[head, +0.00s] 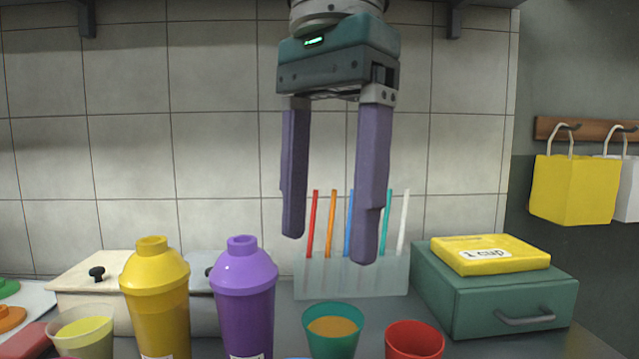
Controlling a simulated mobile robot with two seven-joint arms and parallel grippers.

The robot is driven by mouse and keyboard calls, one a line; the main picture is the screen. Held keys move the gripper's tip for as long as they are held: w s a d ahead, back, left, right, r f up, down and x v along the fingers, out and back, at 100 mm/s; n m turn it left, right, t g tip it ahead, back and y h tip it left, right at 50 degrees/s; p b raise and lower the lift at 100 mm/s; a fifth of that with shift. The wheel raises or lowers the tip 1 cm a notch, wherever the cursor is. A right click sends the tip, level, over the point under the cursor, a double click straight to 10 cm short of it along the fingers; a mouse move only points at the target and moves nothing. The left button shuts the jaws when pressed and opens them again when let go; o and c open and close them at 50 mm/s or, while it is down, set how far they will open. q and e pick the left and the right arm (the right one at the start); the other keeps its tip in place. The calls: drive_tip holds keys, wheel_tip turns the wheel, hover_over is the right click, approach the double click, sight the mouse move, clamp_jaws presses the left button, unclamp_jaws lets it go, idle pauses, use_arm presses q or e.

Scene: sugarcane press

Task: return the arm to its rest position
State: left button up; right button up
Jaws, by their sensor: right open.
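My right gripper (328,248) hangs down in the upper middle of the head view. Its two long purple fingers are apart, with nothing between them that I can see held. The fingers pass in front of a clear holder (350,278) with several coloured straws, hiding part of it. A teal cup (333,331) with orange-brown contents stands below the fingertips, apart from them. My left gripper is not in the view.
A yellow shaker (156,290) and a purple shaker (243,295) stand at left. A red cup (414,340) stands right of the teal cup. A green drawer box (490,295) carries a yellow "1 cup" box (490,256). Bags (575,190) hang at right. The tiled wall is behind.

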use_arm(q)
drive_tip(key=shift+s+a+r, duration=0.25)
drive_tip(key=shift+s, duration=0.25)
